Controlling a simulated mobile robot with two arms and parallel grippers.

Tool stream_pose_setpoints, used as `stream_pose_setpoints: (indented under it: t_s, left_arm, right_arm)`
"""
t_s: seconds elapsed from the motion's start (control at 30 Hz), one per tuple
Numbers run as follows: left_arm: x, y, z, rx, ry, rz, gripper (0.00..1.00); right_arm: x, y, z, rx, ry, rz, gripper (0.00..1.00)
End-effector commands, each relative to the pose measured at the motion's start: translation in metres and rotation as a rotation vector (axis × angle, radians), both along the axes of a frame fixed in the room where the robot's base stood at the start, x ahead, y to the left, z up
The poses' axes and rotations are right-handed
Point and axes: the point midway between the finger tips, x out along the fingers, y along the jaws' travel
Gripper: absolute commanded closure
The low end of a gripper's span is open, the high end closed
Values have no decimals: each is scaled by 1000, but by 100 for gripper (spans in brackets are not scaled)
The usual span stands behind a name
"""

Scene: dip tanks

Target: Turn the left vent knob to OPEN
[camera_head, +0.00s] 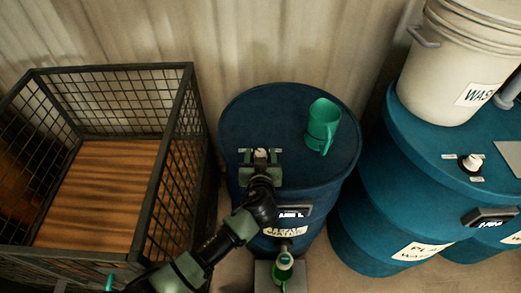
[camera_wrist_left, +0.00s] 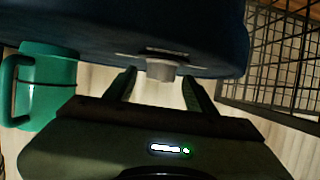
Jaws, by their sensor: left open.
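The left vent knob (camera_head: 261,154) is a small pale knob on the top of the left blue drum (camera_head: 240,115), near its front edge. My left gripper (camera_head: 260,158) is over this front part of the drum top, its open fingers on either side of the knob. In the left wrist view the grey knob (camera_wrist_left: 160,70) shows between and just beyond the fingertips of the gripper (camera_wrist_left: 160,84). I cannot tell whether the fingers touch it. The knob's markings are mostly hidden or too small to read. My right gripper is not in view.
A green mug (camera_head: 322,125) stands on the drum top, right of the gripper. A wire cage (camera_head: 115,68) stands at left. Another blue drum (camera_head: 400,150) at right bears a white bucket (camera_head: 455,65) and another knob (camera_head: 471,163). A green-ended tap (camera_head: 284,260) is at the left drum's front.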

Motion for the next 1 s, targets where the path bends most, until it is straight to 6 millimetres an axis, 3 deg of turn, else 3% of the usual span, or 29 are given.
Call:
stream_pose_setpoints:
  t_s: [0.2,0.47,0.7,1.0]
  left_arm:
    - [14,0,-5,0,0,0,45]
    - [15,0,-6,-1,0,-1,45]
    - [14,0,-6,-1,0,-1,100]
    - [14,1,-6,1,0,-33,100]
  right_arm:
    - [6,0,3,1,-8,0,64]
    - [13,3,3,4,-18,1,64]
    - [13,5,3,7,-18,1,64]
    - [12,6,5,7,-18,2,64]
